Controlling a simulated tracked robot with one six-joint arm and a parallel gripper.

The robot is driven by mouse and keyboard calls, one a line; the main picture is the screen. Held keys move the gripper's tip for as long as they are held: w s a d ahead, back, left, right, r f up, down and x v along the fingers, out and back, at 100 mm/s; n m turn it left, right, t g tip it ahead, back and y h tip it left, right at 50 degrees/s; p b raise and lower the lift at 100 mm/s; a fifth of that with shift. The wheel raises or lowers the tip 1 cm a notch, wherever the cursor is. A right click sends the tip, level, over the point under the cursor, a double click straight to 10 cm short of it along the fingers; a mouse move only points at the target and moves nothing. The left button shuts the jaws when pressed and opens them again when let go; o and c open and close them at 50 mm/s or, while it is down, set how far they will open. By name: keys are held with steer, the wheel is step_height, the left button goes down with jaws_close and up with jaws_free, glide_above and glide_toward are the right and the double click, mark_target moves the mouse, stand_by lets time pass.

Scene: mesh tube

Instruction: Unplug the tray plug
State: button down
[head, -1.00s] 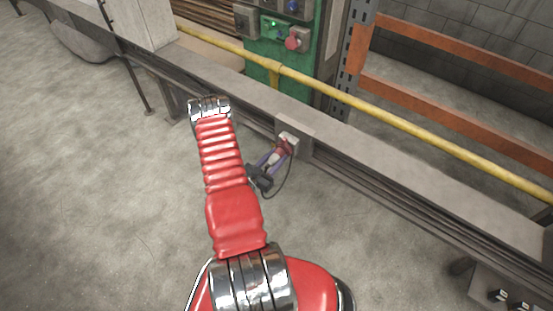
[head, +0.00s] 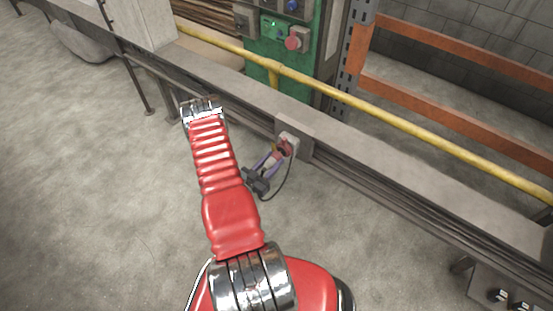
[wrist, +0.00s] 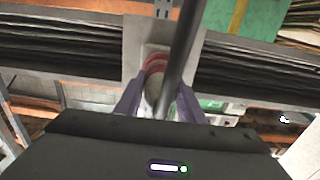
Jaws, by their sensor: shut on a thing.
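The tray plug (head: 271,161), pale with a red collar, is at the white socket box (head: 290,139) on the side of the grey cable tray. My gripper (head: 276,153) is shut on the plug, its purple fingers on either side of it. In the wrist view the plug (wrist: 153,90) is between the fingertips, with red and white rings beyond it. A dark cable crosses in front and hides part of it. I cannot tell whether the plug's front end is still inside the socket.
The grey cable tray (head: 400,162) runs diagonally across the view, with a yellow rail (head: 400,122) above it. A green control cabinet (head: 270,55) stands behind. The plug's black cable (head: 288,183) loops below the gripper.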

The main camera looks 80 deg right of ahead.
mark_target(263, 171)
steer(key=shift+w+a, duration=0.1)
steer(key=shift+a, duration=0.15)
steer(key=shift+w+a, duration=0.15)
steer(key=shift+a, duration=0.15)
steer(key=shift+w+a, duration=0.1)
steer(key=shift+a, duration=0.25)
steer(key=shift+w+a, duration=0.15)
steer(key=shift+a, duration=0.2)
steer(key=shift+w+a, duration=0.25)
steer(key=shift+a, duration=0.25)
